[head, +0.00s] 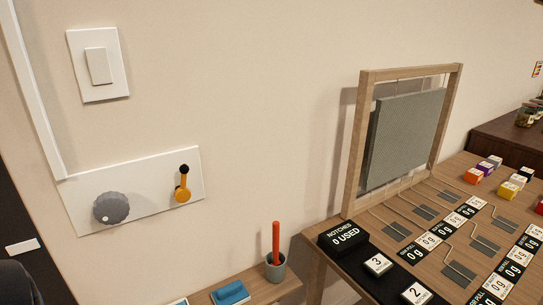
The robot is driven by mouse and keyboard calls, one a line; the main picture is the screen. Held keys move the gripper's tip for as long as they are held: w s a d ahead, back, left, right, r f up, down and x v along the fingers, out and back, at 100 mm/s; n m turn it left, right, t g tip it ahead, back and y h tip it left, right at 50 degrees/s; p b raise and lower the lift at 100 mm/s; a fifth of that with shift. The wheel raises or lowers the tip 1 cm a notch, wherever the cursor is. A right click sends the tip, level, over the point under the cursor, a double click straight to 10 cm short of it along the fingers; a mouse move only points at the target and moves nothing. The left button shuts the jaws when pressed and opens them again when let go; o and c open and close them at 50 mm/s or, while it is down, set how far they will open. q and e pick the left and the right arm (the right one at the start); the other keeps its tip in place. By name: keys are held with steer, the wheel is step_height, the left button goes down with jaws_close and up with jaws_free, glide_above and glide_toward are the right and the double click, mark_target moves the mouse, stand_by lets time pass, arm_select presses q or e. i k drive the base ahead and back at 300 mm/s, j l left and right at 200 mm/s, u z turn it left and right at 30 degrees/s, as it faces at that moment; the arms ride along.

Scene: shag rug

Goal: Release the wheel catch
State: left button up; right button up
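A white wall plate (150,180) carries a grey scalloped knob (111,208) with a small white dot at its lower left. To the right of the knob, an orange lever (182,189) with a black ball tip points up. Neither part is labelled, and I cannot tell which one is the wheel catch. No wheel is clearly visible. Neither of my grippers is in view, and nothing touches the knob or the lever.
A white switch (98,66) sits above the plate. Below, a low wooden surface (262,293) holds a grey cup (275,267) with a red stick and a blue block (230,293). At right, a wooden table bears a frame (352,150), labelled tiles and coloured cubes.

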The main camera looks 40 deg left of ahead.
mark_target(182, 195)
steer(key=u, duration=2.4)
